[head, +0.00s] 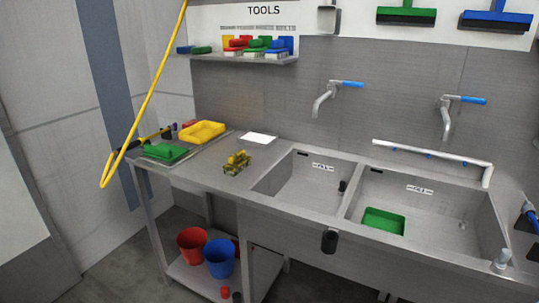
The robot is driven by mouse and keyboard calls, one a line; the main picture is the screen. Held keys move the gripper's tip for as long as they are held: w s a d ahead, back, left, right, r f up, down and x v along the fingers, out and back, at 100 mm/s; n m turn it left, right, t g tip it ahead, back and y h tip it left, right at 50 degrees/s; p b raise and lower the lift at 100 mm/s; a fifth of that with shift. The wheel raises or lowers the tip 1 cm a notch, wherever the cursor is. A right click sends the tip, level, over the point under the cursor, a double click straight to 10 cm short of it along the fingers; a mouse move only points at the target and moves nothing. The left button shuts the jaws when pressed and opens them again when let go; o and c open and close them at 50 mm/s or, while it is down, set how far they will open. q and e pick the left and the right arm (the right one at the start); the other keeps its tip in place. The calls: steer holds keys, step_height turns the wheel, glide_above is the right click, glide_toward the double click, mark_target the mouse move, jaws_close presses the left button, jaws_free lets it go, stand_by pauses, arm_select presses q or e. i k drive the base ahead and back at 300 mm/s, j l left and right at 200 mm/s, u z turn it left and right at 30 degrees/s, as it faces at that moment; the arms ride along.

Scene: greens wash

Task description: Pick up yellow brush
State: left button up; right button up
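A small yellow brush-like object (237,162) lies on the steel counter (215,175), left of the sinks and near the counter's front edge. Its fine shape is too small to tell. Another small yellow item (228,40) stands among red, green and blue brushes on the wall shelf (250,59). Neither of my grippers can be made out in the head view, and nothing is seen touching the yellow object on the counter.
A yellow tray (202,132) and a green tray (166,152) sit at the counter's left end. A white sheet (259,138) lies behind the yellow object. Two sinks are at right, one holding a green tray (382,221). Red (193,244) and blue (219,259) buckets stand below.

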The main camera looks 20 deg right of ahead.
mark_target(238, 161)
steer(key=i+j+z, duration=0.2)
steer(key=z, duration=0.2)
steer(key=i+j+z, duration=0.25)
steer(key=z, duration=0.15)
steer(key=i+j+z, duration=0.2)
steer(key=j+z, duration=0.2)
steer(key=i+j+z, duration=0.1)
steer(key=j+z, duration=0.3)
steer(key=i+j+z, duration=0.1)
steer(key=j+z, duration=0.3)
steer(key=l, duration=0.1)
